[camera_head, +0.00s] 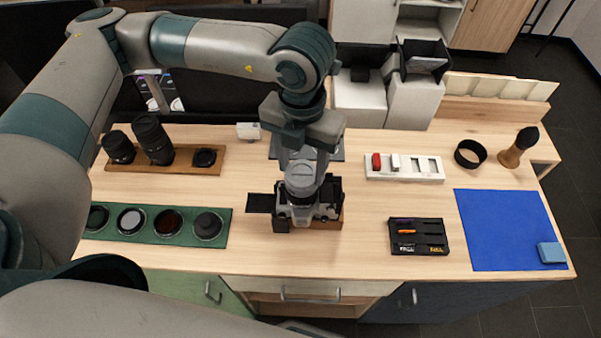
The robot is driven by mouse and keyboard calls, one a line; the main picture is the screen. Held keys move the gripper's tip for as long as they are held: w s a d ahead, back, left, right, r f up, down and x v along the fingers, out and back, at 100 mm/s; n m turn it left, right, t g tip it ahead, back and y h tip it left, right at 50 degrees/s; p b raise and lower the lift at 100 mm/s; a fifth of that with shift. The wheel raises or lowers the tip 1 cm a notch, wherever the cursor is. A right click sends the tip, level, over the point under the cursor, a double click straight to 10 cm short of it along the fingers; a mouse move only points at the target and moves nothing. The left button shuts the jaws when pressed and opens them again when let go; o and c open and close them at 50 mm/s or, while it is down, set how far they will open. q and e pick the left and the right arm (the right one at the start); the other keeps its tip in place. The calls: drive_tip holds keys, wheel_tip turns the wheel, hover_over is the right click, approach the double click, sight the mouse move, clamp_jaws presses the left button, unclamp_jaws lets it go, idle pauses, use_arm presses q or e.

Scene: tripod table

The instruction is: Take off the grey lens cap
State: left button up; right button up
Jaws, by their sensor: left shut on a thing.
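My left gripper (304,168) reaches down from above at the middle of the table, over the camera. It is shut on the grey lens cap (300,178), a round grey disc between its fingers. The camera (303,212) lies below it, with its lens (301,194) pointing up. I cannot tell whether the cap still touches the lens. My right gripper is not in view.
A green tray (170,239) with several round filters lies at the left, and a wooden rack (183,165) with lenses stands behind it. A white holder (405,176), a black tool tray (418,247) and a blue cloth (505,229) lie at the right. Bare wood (367,225) lies right of the camera.

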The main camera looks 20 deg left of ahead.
sight(302, 172)
use_arm(q)
drive_tip(key=shift+r, duration=0.6)
idle(0.6)
drive_tip(key=shift+r, duration=0.2)
drive_tip(key=shift+r+p, duration=0.65)
drive_tip(key=shift+r, duration=1.65)
